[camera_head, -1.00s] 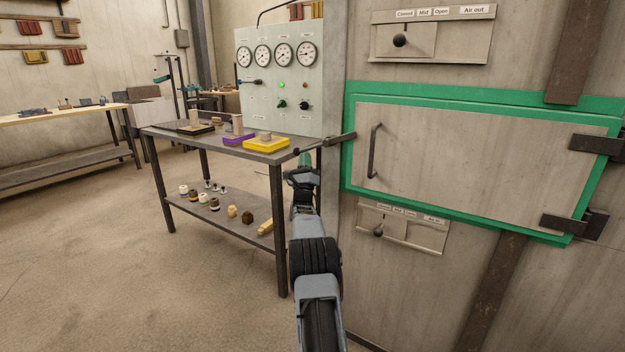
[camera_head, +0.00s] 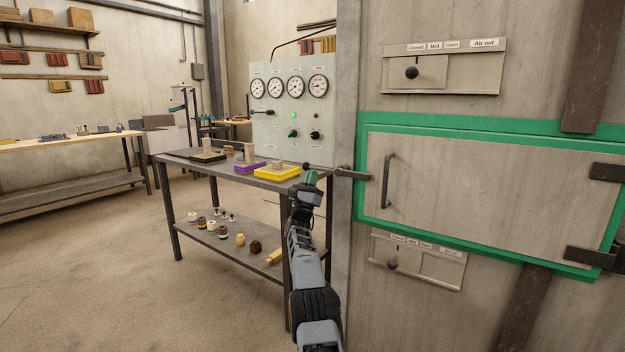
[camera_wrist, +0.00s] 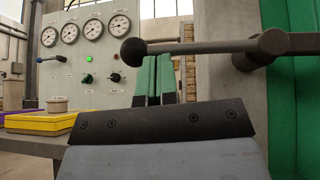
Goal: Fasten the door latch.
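The furnace door (camera_head: 490,195) sits flush in its green frame (camera_head: 365,150). The latch (camera_head: 352,173) is a dark bar at the frame's left edge. Its ball-ended handle sticks out left, tilted slightly up toward the knob. In the wrist view the handle (camera_wrist: 200,47) runs nearly level from the knob (camera_wrist: 133,51) at left to the pivot (camera_wrist: 272,43) at right. My gripper (camera_head: 311,177) is just below the handle near the knob. Its green fingers (camera_wrist: 155,78) are close together, with nothing seen between them. The handle hides their tips; contact is unclear.
A table (camera_head: 205,165) with yellow (camera_head: 277,174) and purple trays stands left of my gripper. A gauge panel (camera_head: 292,110) is behind it. A fixed door handle (camera_head: 387,180) and air slides (camera_head: 443,70) are to the right. The floor at left is clear.

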